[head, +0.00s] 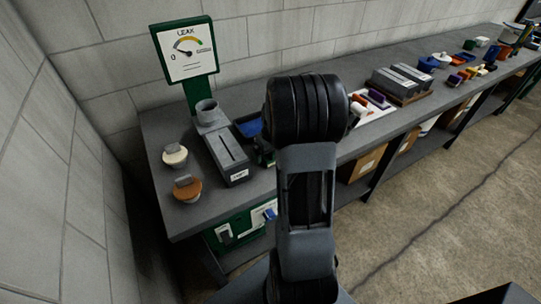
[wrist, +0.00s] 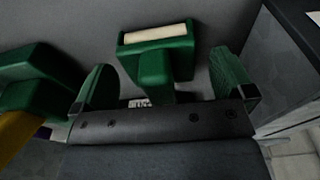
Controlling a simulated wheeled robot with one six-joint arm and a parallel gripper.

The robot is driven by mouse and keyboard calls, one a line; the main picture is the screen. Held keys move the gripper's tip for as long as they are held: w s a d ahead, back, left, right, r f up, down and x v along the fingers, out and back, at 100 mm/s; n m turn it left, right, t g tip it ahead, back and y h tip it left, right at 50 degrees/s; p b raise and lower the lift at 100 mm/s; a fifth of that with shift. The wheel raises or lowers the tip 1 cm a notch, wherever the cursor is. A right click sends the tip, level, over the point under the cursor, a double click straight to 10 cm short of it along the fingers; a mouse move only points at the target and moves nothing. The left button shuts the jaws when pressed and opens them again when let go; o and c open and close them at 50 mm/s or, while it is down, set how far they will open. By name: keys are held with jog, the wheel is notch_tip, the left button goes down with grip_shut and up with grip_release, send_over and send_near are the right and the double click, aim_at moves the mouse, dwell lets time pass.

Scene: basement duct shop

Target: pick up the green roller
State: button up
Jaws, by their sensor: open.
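In the wrist view the green roller (wrist: 155,68) lies on the grey bench top, with a cream cylinder across its far end and a green body pointing toward me. My gripper (wrist: 165,80) is open, with one green finger on each side of the roller's body. Gaps show between the fingers and the body, so it does not hold it. The roller's near end is hidden by the gripper's dark palm. In the head view my arm covers the gripper, and I cannot make out the roller.
Another green tool with a yellow part (wrist: 20,130) lies left of my gripper. In the head view, the long bench (head: 220,200) carries a green leak gauge (head: 187,50), a grey slotted box (head: 228,155), two round-based blocks at left and several items at right. A wall runs behind.

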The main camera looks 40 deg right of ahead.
jog(key=shift+w+f, duration=0.1)
jog(key=shift+f, duration=0.7)
jog(key=c, duration=1.1)
